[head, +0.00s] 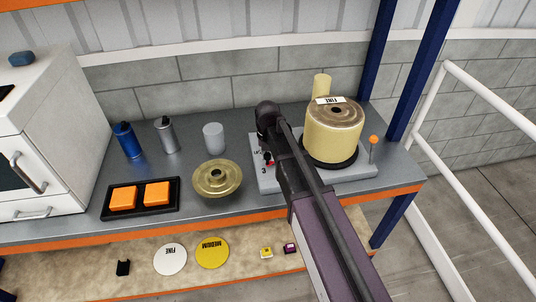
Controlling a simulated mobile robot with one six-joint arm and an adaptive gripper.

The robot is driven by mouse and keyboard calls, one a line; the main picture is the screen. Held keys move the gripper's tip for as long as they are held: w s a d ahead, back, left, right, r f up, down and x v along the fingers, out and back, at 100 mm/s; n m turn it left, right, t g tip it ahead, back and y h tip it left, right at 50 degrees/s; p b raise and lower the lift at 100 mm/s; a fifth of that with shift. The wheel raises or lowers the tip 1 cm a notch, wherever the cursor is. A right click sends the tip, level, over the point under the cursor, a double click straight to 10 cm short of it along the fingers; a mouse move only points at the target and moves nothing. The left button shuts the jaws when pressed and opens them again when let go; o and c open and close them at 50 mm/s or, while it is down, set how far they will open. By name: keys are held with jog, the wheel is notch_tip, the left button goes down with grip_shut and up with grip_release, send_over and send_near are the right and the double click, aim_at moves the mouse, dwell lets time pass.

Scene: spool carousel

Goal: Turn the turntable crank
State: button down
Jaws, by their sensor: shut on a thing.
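The turntable base (357,173) is a light grey plate at the right end of the bench. A large cream spool (333,137) with a label reading FINE stands on its dark round platter (331,163). My gripper (267,137) is over the left part of the base, left of the spool. Its fingertips are mostly hidden behind my wrist and arm. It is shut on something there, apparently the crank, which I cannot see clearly. A small red part (268,158) and printed marks show just below it. An orange-tipped pin (374,140) rises at the base's right edge.
A cream cylinder (321,86) stands behind the spool. A blue post (420,70) and white railing (490,100) bound the right.

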jog(key=shift+w+d, duration=0.15)
dwell(0.3)
jog(key=shift+c, duration=2.1)
grip_release()
